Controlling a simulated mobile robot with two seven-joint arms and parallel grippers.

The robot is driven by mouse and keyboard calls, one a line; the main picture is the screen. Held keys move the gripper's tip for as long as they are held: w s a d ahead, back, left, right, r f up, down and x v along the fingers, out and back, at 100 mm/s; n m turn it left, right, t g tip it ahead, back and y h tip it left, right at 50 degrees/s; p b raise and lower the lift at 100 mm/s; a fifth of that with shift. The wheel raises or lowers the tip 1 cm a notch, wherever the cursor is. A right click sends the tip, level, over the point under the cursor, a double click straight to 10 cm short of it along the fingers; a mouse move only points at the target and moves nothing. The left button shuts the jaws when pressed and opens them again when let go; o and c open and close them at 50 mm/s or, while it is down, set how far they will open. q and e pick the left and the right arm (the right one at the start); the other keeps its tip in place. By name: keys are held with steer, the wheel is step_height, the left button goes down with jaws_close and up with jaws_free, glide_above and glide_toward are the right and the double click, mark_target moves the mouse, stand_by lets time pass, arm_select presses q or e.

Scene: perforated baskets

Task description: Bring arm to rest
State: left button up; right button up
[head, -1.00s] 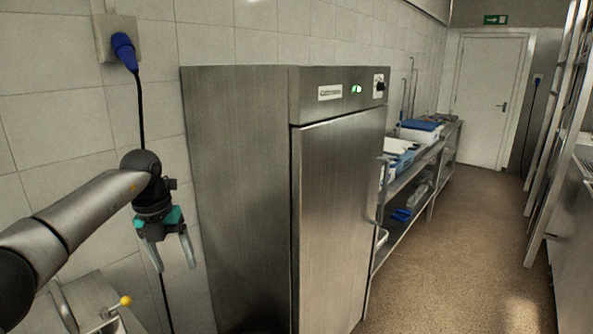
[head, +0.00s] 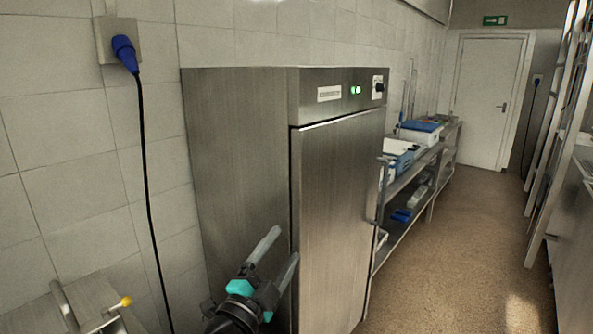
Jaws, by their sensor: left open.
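My left gripper (head: 268,265) shows at the bottom of the head view, in front of the lower part of the steel cabinet (head: 240,150). Its two grey fingers point up and to the right and stand apart, with nothing between them. Teal parts show at the base of the fingers. Most of my left arm is out of the picture below. My right gripper is not in view.
The tall steel cabinet stands close by with its door (head: 335,220) shut. A steel shelf unit with blue and white baskets (head: 418,132) runs behind it. A steel fixture with a yellow knob (head: 126,301) is at lower left. The floor (head: 450,265) at right is clear.

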arm_select(q)
steer(key=s+a+f+n+g+y, duration=0.6)
steer(key=s+a+f+n+y, duration=0.4)
steer(key=s+a+f+n, duration=0.4)
steer(key=s+f+n+g+h, duration=0.1)
steer(key=s+f+g, duration=0.4)
steer(key=s, duration=0.4)
steer(key=s+f+g+h, duration=0.1)
steer(key=s+f+g, duration=0.3)
steer(key=s, duration=0.6)
step_height(320, 180, down, 25)
steer(key=g+b, duration=0.1)
steer(key=b, duration=0.4)
steer(key=s+a+f+g+b, duration=0.1)
steer(key=s+f+b, duration=0.4)
steer(key=s+f, duration=1.2)
steer(key=shift+a+f+y, duration=0.3)
steer(key=shift+a+f, duration=0.15)
steer(key=shift+f, duration=1.5)
